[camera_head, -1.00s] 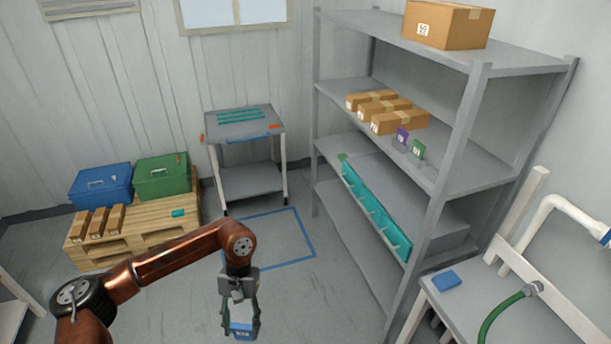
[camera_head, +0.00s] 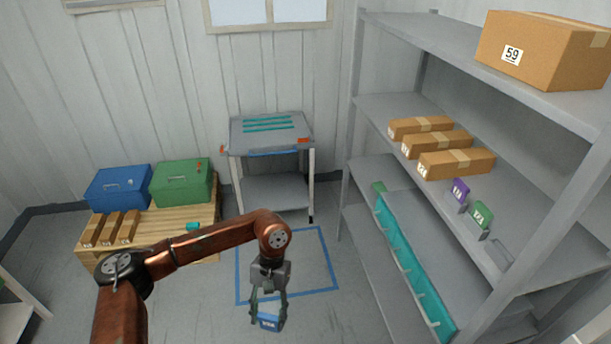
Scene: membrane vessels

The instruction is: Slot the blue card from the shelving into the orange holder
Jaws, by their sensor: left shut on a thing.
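My left gripper (camera_head: 268,306) hangs low in the middle of the head view, fingers pointing down. It is shut on the blue card (camera_head: 269,322), which has a white label and is held between the fingertips above the floor. The shelving (camera_head: 372,140) stands at the right. On its middle shelf are a purple card (camera_head: 459,190) and a green card (camera_head: 481,213), upright in small holders, with an empty-looking clear holder (camera_head: 502,251) nearer me. A small orange piece (camera_head: 303,141) sits on the grey cart's right front corner; I cannot tell whether it is the orange holder. My right gripper is out of view.
The grey cart (camera_head: 245,136) stands at the back wall with teal strips on top. A pallet (camera_head: 205,240) with blue (camera_head: 118,188) and green (camera_head: 182,182) cases is at the left. A blue floor outline (camera_head: 331,262) encloses bare floor. A teal divided bin (camera_head: 405,255) lines the lower shelf.

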